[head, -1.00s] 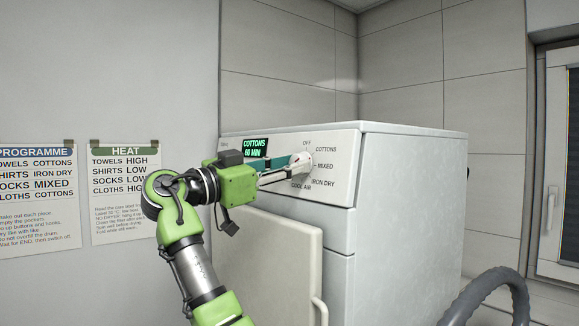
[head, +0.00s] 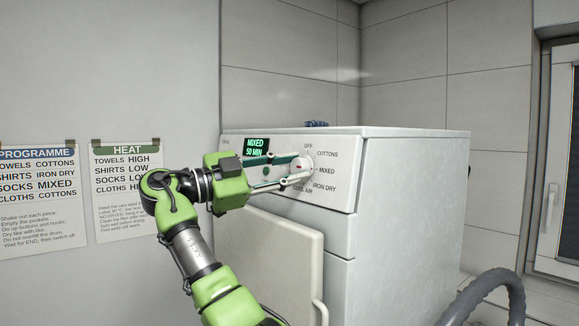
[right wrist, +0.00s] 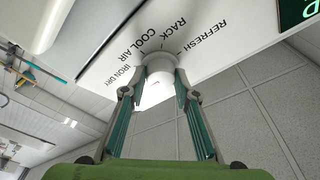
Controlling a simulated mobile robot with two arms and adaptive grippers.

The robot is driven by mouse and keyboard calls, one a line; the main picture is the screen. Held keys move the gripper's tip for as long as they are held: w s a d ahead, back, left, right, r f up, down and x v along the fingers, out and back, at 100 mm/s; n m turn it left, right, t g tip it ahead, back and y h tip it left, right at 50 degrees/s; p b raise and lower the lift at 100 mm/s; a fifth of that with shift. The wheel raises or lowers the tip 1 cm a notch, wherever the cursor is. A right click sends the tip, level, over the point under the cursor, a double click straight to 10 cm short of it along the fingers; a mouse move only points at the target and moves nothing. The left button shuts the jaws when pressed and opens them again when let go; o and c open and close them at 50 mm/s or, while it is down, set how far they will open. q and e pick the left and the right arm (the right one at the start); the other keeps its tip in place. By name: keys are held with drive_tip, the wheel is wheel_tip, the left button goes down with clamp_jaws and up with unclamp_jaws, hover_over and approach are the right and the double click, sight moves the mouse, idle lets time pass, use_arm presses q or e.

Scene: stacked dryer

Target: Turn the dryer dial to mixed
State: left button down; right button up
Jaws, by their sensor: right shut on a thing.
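The white dryer (head: 400,190) has a control panel with a round white dial (head: 306,166). Labels around it include OFF, COTTONS, MIXED, IRON DRY and COOL AIR. The small display (head: 256,146) reads MIXED, 50 MIN in green. My right gripper (head: 299,169) comes from the left, its fingers shut on the dial from both sides. In the right wrist view the dial (right wrist: 160,72) sits between the two teal-padded fingers (right wrist: 155,92). The fingers hide part of the dial face, so I cannot read its pointer clearly. My left gripper is not in view.
The cream dryer door (head: 280,262) is below the panel, under my right arm. PROGRAMME (head: 38,195) and HEAT (head: 125,190) sheets hang on the left wall. A small blue item (head: 317,124) shows at the dryer's back top edge. A grey hose (head: 490,290) curves at lower right.

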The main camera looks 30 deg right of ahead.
idle(0.3)
drive_tip(key=o, duration=1.1)
drive_tip(key=w+a+f, duration=0.1)
drive_tip(key=a, duration=1)
drive_tip(key=shift+a+f, duration=0.15)
drive_tip(key=shift+a, duration=0.1)
drive_tip(key=shift+a, duration=0.25)
drive_tip(key=shift+d, duration=0.1)
